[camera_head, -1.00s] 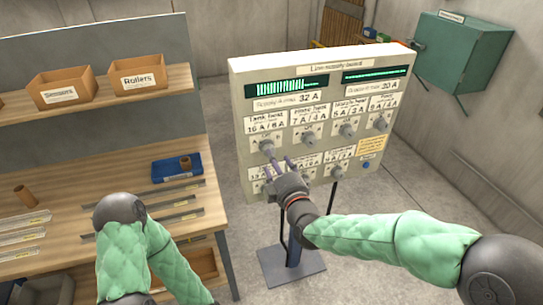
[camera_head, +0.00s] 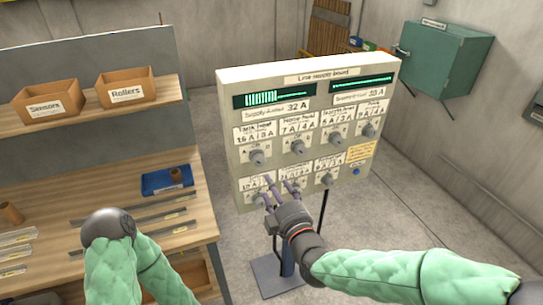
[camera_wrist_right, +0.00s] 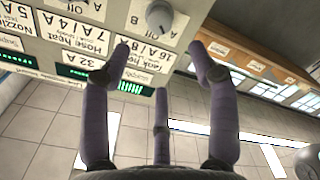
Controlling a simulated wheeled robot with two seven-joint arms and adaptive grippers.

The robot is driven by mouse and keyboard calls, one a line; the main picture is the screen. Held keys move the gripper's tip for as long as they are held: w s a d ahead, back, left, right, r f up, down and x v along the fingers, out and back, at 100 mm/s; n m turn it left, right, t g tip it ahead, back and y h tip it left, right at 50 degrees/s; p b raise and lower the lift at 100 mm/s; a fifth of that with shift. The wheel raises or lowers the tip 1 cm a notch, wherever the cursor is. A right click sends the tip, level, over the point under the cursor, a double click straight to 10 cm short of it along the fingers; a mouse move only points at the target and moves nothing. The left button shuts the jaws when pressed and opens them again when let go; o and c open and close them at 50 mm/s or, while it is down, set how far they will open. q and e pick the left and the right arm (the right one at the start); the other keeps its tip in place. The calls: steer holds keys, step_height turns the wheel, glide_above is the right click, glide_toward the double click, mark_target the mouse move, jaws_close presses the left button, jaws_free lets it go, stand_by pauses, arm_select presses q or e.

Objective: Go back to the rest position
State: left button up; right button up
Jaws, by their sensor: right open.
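My right gripper (camera_head: 277,184) is in front of the lower left part of the grey supply board (camera_head: 222,90). Its purple fingers are spread open with nothing between them. In the right wrist view the open fingers (camera_wrist_right: 160,54) point at the board, and a round grey knob (camera_wrist_right: 159,16) shows beyond the fingertips, apart from them. The upper left knob (camera_head: 257,158) is just above the fingers in the head view. My left arm (camera_head: 110,250) is bent at the lower left over the workbench; its gripper is out of view.
The wooden workbench (camera_head: 190,222) at the left carries a blue tray (camera_head: 160,184) and metal strips. Two boxes, Sensors (camera_head: 46,104) and Rollers (camera_head: 126,90), stand on its shelf. A green cabinet (camera_head: 445,60) hangs at the back right. The floor right of the board is clear.

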steer(key=s+d+f+m+g+h, duration=0.1)
steer(key=s+d+f+m+g, duration=0.15)
steer(key=f, duration=0.75)
steer(key=s+d+f+m+g, duration=0.1)
steer(key=f+m+g, duration=0.2)
steer(key=f, duration=0.7)
steer(key=s+d+f+m+g+h, duration=0.1)
steer(key=f+m+g, duration=0.2)
steer(key=f, duration=0.7)
steer(key=s+d+f+m+g, duration=0.1)
steer(key=s+f+m+g, duration=0.7)
steer(key=s+f, duration=0.8)
steer(key=shift+s+d+f, duration=0.35)
steer(key=shift+s, duration=0.85)
steer(key=shift+m, duration=0.25)
